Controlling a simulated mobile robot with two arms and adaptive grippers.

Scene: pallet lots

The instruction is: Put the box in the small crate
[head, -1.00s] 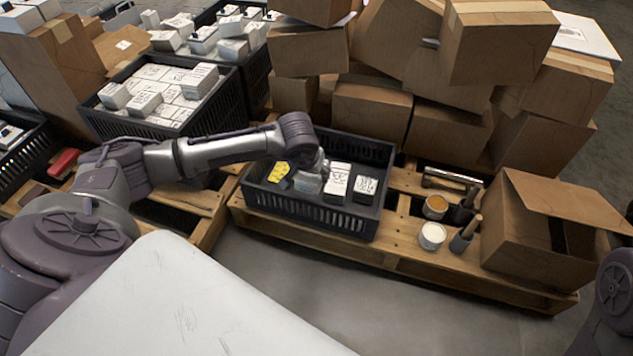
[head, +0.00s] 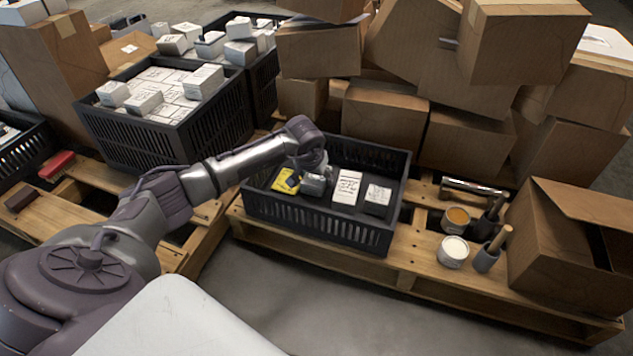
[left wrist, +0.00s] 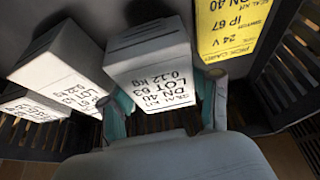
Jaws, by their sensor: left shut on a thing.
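The small black crate (head: 318,219) stands on a wooden pallet. My left gripper (head: 313,176) reaches down into it, its fingers hard to make out in the head view. In the left wrist view, the gripper (left wrist: 165,112) is shut on a white box (left wrist: 152,60) labelled LOT 63, one finger on each side. The box is inside the crate's walls; whether it touches the floor I cannot tell. My right gripper is out of view.
A larger black crate (head: 150,150) full of white boxes stands at the left. Stacked cartons (head: 385,115) rise behind the small crate. Cans (head: 453,251), handled tools and an open carton (head: 560,235) are on the pallet to the right. The grey floor (head: 330,300) in front is clear.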

